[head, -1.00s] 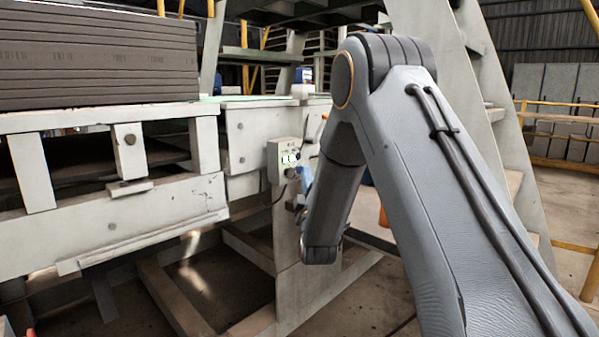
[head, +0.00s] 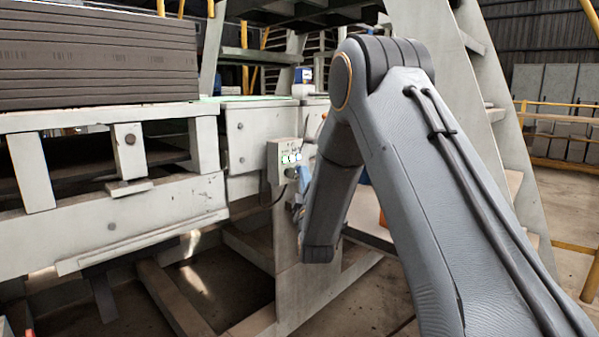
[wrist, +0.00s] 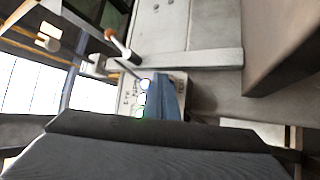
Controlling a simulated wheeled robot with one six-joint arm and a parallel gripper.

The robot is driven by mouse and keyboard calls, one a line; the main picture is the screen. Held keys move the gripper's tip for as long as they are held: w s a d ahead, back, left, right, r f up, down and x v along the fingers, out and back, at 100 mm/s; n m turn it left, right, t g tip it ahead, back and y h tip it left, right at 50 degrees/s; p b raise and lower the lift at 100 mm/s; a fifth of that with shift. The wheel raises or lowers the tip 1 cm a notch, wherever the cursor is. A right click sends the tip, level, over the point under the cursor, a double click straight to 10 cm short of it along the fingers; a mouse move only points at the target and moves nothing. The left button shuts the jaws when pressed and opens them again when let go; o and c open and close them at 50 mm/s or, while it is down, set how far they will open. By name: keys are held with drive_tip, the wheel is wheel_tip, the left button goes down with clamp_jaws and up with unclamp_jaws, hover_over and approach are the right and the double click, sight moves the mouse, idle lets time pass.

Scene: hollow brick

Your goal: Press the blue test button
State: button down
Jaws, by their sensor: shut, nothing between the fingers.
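A pale grey control box (head: 281,160) is mounted on the machine frame, left of my arm in the head view. Its face carries small lit round spots, white and greenish. The box also shows in the wrist view (wrist: 127,98), with a column of lit round buttons (wrist: 144,98) beside my gripper. My gripper (wrist: 160,77) is shut and empty, a blue tapering shape over the right part of the panel. In the head view its bluish end lies close to the box's right side, partly behind my forearm. I cannot pick out the blue test button or tell whether the gripper touches the panel.
A stack of dark boards (head: 98,60) sits on the machine at left. The pale machine frame (head: 140,215) runs below it. An orange-red knob on a lever (wrist: 110,34) stands near the box in the wrist view. A pale sloping structure rises behind my arm.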

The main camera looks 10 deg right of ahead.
drive_tip(key=shift+s+d, duration=0.1)
drive_tip(key=shift+s, duration=0.05)
drive_tip(key=shift+s+d, duration=0.35)
drive_tip(key=shift+s, duration=0.15)
drive_tip(key=shift+s+d+p, duration=0.5)
drive_tip(key=shift+s+d, duration=0.25)
drive_tip(key=shift+s, duration=0.3)
drive_tip(key=shift+s+d+p, duration=0.45)
drive_tip(key=shift+s+d, duration=0.3)
drive_tip(key=shift+s, duration=0.25)
drive_tip(key=shift+a, duration=0.1)
